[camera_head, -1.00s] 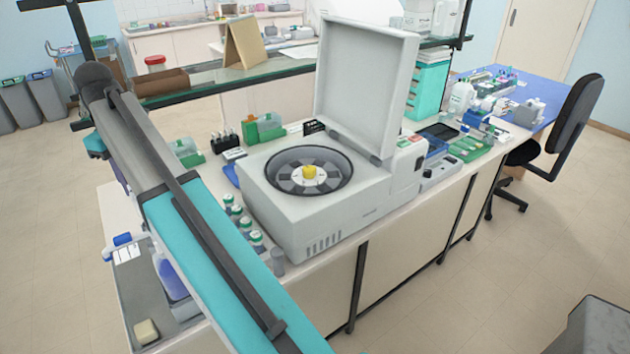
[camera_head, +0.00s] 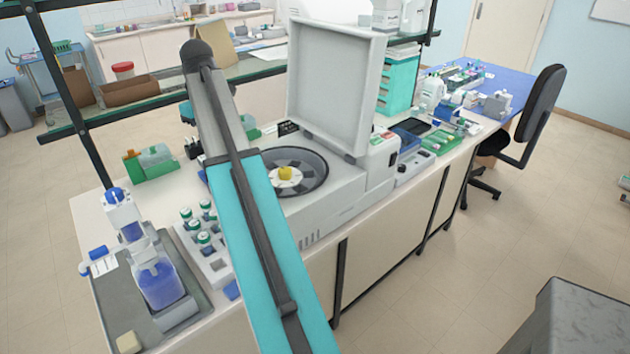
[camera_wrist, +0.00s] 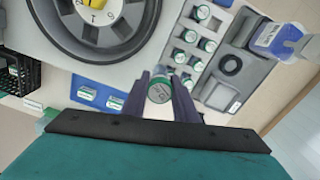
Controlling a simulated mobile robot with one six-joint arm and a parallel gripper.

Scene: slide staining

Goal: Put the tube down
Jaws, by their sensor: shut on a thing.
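In the wrist view my gripper (camera_wrist: 162,88) is shut on a tube (camera_wrist: 159,92) with a grey-green top, seen end-on between the dark fingers. The tube is over the bench between the centrifuge and a grey tube rack (camera_wrist: 212,48); its height above the bench is unclear. The rack holds several green-and-white capped tubes and also shows in the head view (camera_head: 211,268), left of my arm. The gripper and held tube are hidden in the head view, where my arm reaches over the bench.
The white centrifuge (camera_head: 345,198) stands open, its rotor (camera_head: 310,175) with a yellow knob partly behind my arm. A grey tray (camera_head: 120,292) with blue-liquid bottles (camera_head: 160,284) lies left of the rack. A blue tray (camera_wrist: 95,92) with small green-and-white items lies beside the centrifuge.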

